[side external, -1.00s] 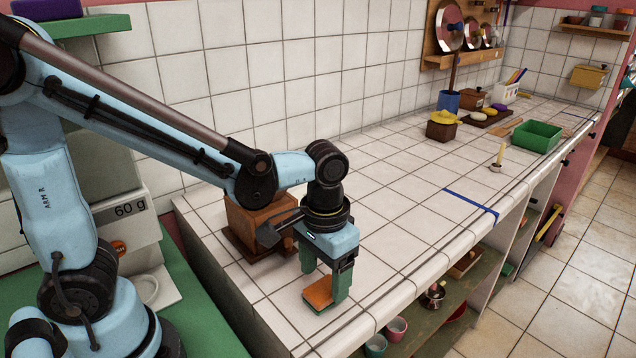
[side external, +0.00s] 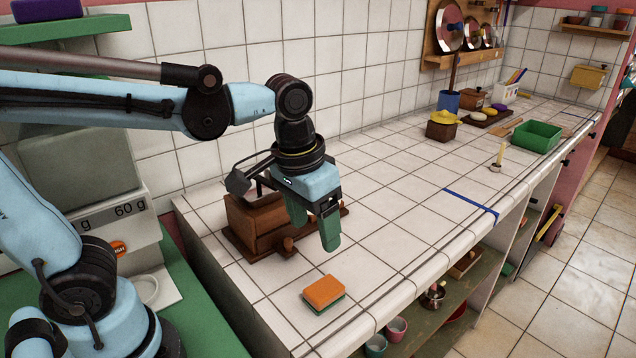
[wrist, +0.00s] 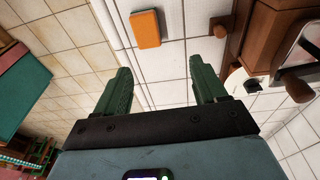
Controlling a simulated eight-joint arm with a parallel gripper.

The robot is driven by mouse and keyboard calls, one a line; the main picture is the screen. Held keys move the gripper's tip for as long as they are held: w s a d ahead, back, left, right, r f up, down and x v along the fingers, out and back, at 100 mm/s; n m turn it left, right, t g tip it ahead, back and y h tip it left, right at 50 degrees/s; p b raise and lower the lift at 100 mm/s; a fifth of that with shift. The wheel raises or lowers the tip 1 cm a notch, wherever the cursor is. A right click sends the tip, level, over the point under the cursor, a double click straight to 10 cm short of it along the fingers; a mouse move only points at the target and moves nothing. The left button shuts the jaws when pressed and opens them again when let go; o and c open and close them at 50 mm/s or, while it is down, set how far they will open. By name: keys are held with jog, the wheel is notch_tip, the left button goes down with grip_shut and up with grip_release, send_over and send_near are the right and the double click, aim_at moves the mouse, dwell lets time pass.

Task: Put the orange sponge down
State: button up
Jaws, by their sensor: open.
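The orange sponge (side external: 324,291) lies flat on the white tiled counter (side external: 390,240), orange side up with a green layer beneath. It also shows in the wrist view (wrist: 145,29), beyond the fingertips and apart from them. My gripper (side external: 315,228) is raised above the counter, behind the sponge in the side view. Its two green fingers are spread apart with nothing between them. In the wrist view my gripper (wrist: 164,82) is also open and empty.
A brown wooden box (side external: 256,222) with round knobs stands just behind and left of my gripper. Further right are a blue strip (side external: 470,204), a candle-like stick (side external: 498,157) and a green tray (side external: 537,137). The counter around the sponge is clear.

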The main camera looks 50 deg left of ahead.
jog(key=s+a+f+t, duration=0.1)
jog(key=a+f+t, duration=0.1)
jog(key=a+t, duration=0.3)
jog(key=shift+a, duration=0.85)
jog(key=shift+f, duration=0.1)
jog(key=shift+o, duration=0.5)
